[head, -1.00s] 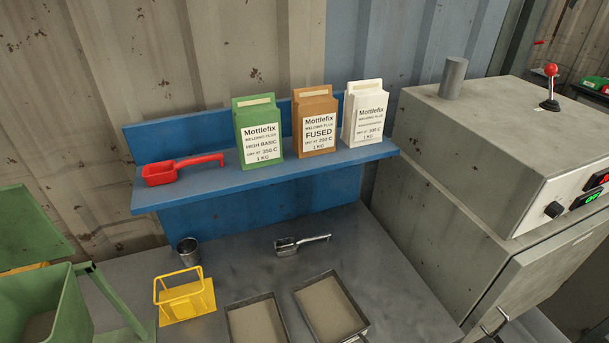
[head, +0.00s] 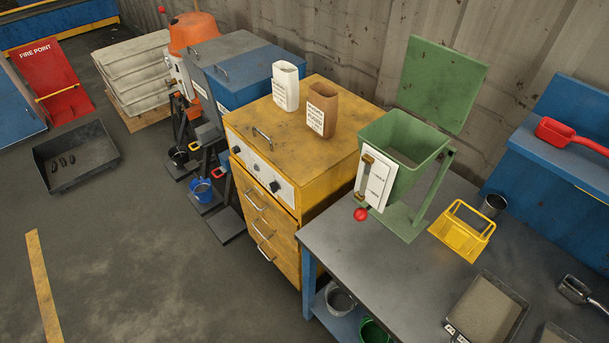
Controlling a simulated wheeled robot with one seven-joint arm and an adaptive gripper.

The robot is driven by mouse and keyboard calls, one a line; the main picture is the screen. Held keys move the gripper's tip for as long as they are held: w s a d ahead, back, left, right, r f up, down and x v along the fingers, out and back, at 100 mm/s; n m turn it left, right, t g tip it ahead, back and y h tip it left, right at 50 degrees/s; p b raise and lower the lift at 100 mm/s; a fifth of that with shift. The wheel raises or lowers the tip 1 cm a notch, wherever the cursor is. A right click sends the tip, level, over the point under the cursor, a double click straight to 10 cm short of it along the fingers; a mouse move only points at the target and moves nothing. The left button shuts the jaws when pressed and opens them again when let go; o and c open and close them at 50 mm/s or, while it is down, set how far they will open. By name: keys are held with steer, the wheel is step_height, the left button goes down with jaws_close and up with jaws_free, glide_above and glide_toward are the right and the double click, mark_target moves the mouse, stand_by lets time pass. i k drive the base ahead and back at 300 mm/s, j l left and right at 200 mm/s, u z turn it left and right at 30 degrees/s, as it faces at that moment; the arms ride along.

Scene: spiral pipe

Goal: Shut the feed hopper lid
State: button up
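The green feed hopper (head: 384,143) stands at the left end of the grey workbench. Its square green lid (head: 444,82) is open and stands upright behind the hopper mouth. My gripper is not in the head view.
A yellow cabinet (head: 285,127) bearing two open bags stands left of the hopper. Open floor (head: 140,240) lies at left.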

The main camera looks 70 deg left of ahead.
mark_target(442, 85)
steer(key=u, duration=1.95)
